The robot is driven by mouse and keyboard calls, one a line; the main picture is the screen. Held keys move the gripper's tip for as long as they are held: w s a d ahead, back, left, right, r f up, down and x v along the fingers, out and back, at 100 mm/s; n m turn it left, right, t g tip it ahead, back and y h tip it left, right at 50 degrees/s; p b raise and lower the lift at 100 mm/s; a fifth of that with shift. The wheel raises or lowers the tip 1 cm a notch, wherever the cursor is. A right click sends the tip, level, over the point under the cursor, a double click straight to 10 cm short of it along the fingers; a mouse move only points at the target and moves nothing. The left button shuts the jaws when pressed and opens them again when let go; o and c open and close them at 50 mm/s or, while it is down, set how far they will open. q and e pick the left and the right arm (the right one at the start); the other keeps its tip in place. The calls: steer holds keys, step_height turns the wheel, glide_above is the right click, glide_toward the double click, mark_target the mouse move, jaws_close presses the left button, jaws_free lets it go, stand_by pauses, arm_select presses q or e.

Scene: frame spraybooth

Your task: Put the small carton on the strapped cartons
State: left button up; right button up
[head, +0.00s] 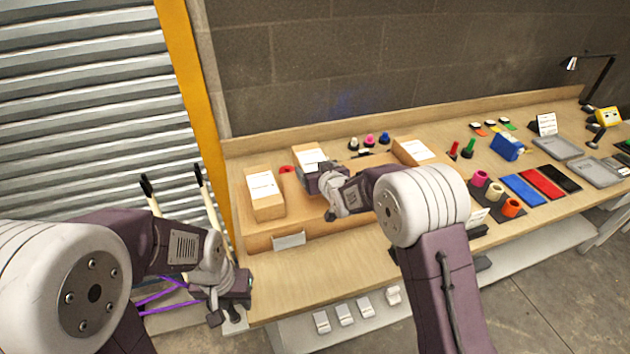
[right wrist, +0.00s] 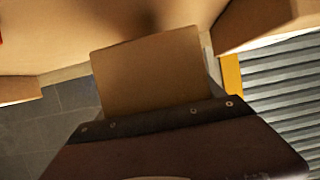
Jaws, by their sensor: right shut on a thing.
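My right gripper (head: 325,183) is shut on a small brown carton with a white label (head: 306,149), over the left part of the bench. In the right wrist view the carton's plain brown face (right wrist: 150,75) stands out from the gripper's dark edge. A labelled carton (head: 267,209) is to the left of this gripper, and another (head: 407,156) is to its right. I cannot make out straps on either. My left gripper (head: 227,312) is low near the bench's front left corner; its jaw gap is unclear.
A low brown tray (head: 325,228) with a front label lies under the right gripper. Several coloured knobs (head: 369,140) are behind it. Cups (head: 495,190), coloured plates (head: 540,183) and a blue box (head: 507,147) fill the right side. The front left bench top (head: 300,275) is clear.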

mark_target(315, 164)
step_height(315, 164, up, 5)
steer(key=shift+r, duration=0.15)
